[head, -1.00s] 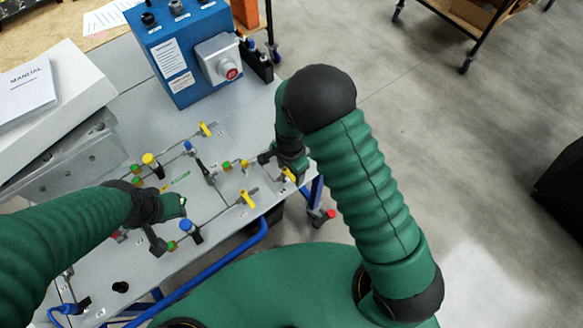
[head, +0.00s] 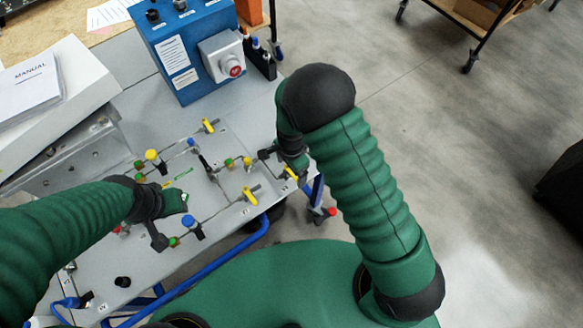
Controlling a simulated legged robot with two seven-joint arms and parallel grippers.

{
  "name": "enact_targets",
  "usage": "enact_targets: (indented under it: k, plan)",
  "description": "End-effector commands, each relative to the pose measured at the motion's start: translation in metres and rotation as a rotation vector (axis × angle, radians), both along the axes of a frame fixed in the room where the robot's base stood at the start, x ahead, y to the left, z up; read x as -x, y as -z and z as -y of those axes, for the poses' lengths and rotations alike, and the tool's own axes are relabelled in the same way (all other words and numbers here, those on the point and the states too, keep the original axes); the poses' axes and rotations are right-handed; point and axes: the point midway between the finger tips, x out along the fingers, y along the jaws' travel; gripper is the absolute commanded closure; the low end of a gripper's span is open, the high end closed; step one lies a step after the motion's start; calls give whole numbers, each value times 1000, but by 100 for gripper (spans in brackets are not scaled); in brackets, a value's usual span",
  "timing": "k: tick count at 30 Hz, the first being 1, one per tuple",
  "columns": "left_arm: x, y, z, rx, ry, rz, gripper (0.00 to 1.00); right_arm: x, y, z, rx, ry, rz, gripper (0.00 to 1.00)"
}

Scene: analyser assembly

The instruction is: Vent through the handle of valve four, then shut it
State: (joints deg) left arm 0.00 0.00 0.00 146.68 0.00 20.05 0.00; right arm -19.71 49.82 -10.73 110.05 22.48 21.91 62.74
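A grey panel (head: 222,232) carries thin tube lines and several small valves. Yellow handles show at the back (head: 208,125), at the front middle (head: 250,195) and at the right end (head: 290,174). The labels are too small to read, so I cannot tell which valve is four. My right gripper (head: 281,160) is low at the panel's right edge, close to the right-end yellow handle and partly covering its valve. Whether it touches the handle or has its fingers shut is unclear. My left gripper (head: 161,238) hangs over the panel's left part, beside a green-and-blue fitting; its fingers are unclear.
A blue box (head: 187,50) with a red button (head: 233,70) stands behind the panel. A manual (head: 28,88) lies on a white box at the left, beside a grey metal bracket (head: 75,150). Blue table legs and open floor (head: 440,150) are at the right.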

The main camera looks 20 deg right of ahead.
Motion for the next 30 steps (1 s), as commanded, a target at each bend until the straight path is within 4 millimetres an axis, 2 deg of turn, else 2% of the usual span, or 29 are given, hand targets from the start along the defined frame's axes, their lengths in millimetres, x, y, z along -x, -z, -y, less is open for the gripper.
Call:
enact_targets:
  k: [5,8,11,21,24,30]
  plan:
    - [0,0,0,0,0,0,64,1,0,0,1,-1,-2,12]
    - [0,1,0,0,0,0,64,0,-7,0,1,-2,0,12]
    - [0,2,0,0,0,0,64,0,-24,0,1,-2,1,12]
    - [0,4,0,0,0,0,64,-2,-123,-2,0,-2,4,12]
    - [0,5,0,0,0,0,64,-2,-145,-2,-1,-2,2,12]
    - [0,5,0,0,0,0,64,-1,-166,-1,2,0,-2,12]
